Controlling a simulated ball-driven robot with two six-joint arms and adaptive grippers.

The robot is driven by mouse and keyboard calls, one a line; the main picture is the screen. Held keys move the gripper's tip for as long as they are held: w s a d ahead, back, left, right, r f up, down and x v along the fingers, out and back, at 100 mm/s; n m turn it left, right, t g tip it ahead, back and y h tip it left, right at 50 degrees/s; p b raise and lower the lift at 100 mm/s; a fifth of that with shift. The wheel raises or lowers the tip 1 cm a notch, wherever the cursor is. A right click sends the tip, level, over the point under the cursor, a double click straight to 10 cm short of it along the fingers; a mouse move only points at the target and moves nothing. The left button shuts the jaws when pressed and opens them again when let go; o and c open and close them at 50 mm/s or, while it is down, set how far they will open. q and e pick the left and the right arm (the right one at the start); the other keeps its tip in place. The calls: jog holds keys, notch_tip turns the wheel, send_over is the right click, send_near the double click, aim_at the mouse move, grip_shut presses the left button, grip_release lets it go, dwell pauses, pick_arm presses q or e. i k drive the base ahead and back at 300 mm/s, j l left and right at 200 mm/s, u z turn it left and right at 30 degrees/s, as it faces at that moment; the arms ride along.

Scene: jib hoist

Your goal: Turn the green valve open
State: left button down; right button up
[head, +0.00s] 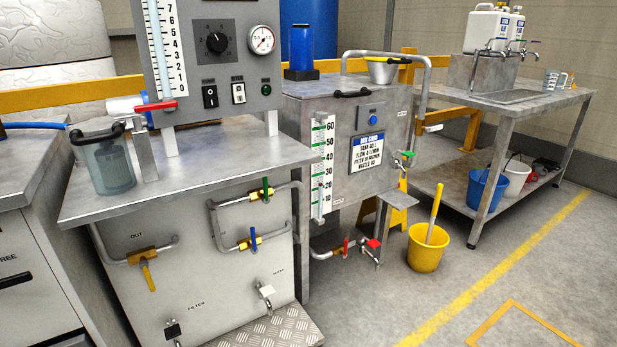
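A green lever valve (265,188) with a yellow body sits on the upper pipe loop on the front of the near metal cabinet (200,255). Its green handle stands upright, across the roughly horizontal pipe. A second green-handled valve (406,154) is on a tap at the right side of the grey tank (350,180). Its handle lies roughly level. I cannot tell which of the two the task means. Neither of my grippers is in view.
A blue-handled valve (252,240) is just below the green lever, and a yellow-handled valve (147,262) is left of it. A red-handled valve (372,244) and yellow bucket (427,248) stand further right. The floor at front right is clear.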

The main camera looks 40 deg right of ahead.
aim_at(265, 185)
jog(key=l+z, duration=0.25)
jog(key=z, duration=0.2)
jog(key=l+z, duration=0.25)
jog(key=z, duration=0.2)
jog(key=i+j, duration=0.05)
